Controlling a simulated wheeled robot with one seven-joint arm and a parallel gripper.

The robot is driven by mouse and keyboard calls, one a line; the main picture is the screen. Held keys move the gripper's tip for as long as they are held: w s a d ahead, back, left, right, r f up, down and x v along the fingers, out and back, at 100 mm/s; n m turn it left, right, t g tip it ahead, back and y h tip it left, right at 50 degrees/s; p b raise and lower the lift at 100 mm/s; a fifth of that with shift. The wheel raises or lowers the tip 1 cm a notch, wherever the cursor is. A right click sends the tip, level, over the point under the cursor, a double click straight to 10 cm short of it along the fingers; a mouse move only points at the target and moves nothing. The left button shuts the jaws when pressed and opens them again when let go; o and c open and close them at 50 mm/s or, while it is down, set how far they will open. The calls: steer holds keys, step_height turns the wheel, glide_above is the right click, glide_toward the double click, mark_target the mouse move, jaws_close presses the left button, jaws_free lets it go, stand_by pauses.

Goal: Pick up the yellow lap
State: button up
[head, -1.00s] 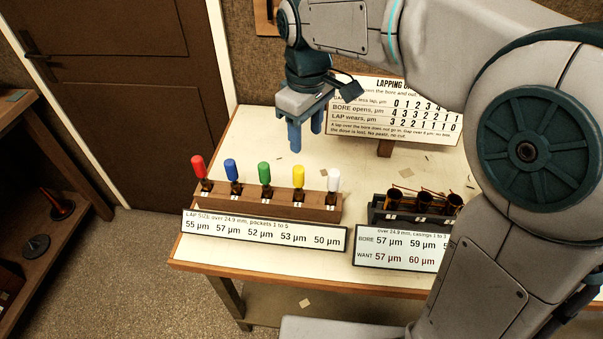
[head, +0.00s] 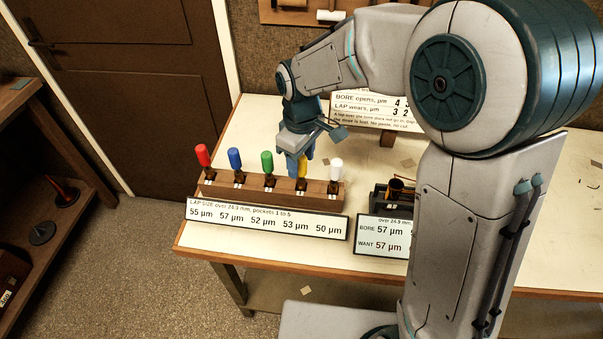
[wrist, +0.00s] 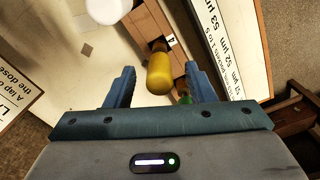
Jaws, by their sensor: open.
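The yellow lap (head: 302,169) stands upright in the fourth pocket of the wooden rack (head: 215,190), and its handle is partly hidden behind my gripper in the head view. In the wrist view the yellow handle (wrist: 160,74) shows between my two blue fingers. My gripper (head: 300,168) is open, pointing down at the rack from above. The fingers (wrist: 160,85) appear on either side of the yellow handle, with visible gaps; I cannot tell whether either touches it.
Red (head: 203,155), blue (head: 235,159) and green (head: 267,162) laps stand left of the yellow one, and a white lap (head: 336,170) stands right. A size label (head: 265,220) fronts the rack. A dark casing holder (head: 380,199) stands to the right.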

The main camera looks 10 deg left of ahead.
steer(key=shift+f, duration=1.15)
jaws_close()
steer(key=shift+r, duration=0.15)
